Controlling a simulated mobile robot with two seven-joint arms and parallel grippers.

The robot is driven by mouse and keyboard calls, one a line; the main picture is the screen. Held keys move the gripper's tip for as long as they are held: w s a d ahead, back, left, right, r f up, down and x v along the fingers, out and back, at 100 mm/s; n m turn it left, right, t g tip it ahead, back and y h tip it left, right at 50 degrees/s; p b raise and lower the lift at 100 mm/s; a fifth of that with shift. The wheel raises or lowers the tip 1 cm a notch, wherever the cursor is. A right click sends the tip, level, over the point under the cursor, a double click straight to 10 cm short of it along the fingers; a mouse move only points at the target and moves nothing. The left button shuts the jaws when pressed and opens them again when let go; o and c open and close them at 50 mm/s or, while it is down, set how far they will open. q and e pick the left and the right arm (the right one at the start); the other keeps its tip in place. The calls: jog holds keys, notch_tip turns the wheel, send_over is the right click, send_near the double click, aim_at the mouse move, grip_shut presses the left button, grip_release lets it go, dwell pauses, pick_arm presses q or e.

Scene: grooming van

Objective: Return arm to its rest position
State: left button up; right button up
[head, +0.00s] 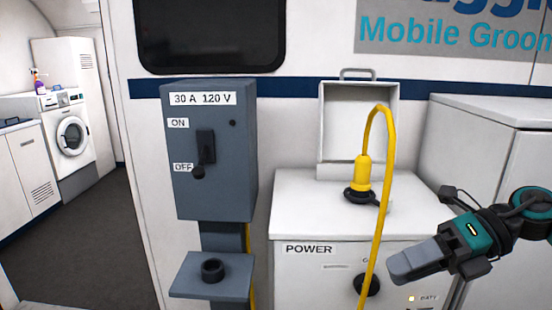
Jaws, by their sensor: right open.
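My right gripper (398,268), dark with teal parts and grey fingers, comes in from the right edge. It is open, with nothing seen between its fingers, in front of the white power cabinet (305,272). It is beside the yellow cable (388,150), apart from the plug as far as I can see. My left gripper is not in view. The yellow plug (362,172) stands upright at a black round socket (358,196) on top of the cabinet.
A grey switch box (225,190) stands left, its black lever knob (198,172) down by OFF. Below it is a small shelf (190,283) with a black ring. An open lid (340,110) rises behind the plug. A white cabinet (490,112) stands right. The doorway floor (90,245) is clear.

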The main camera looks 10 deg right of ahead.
jog(key=w+a+f+m+t+h, duration=0.1)
jog(key=w+f+m+t+h, duration=0.1)
jog(key=f+m+t, duration=0.8)
jog(key=w+a+f+m+t+h, duration=0.15)
jog(key=f+m+t+h, duration=0.35)
jog(key=m, duration=0.9)
jog(key=s+a+f+m+g+h, duration=0.1)
jog(key=s+a+f+m+g, duration=0.2)
jog(key=f, duration=0.6)
jog(key=s+a+f+m+g+h, duration=0.2)
jog(key=s+a+f+m+g, duration=0.1)
jog(key=s+f+m, duration=0.4)
jog(key=shift+a+f+m+g, duration=0.35)
jog(key=shift+f+m+g, duration=0.15)
jog(key=shift+f+m, duration=0.6)
jog(key=shift+s+r, duration=0.1)
jog(key=shift+r, duration=0.05)
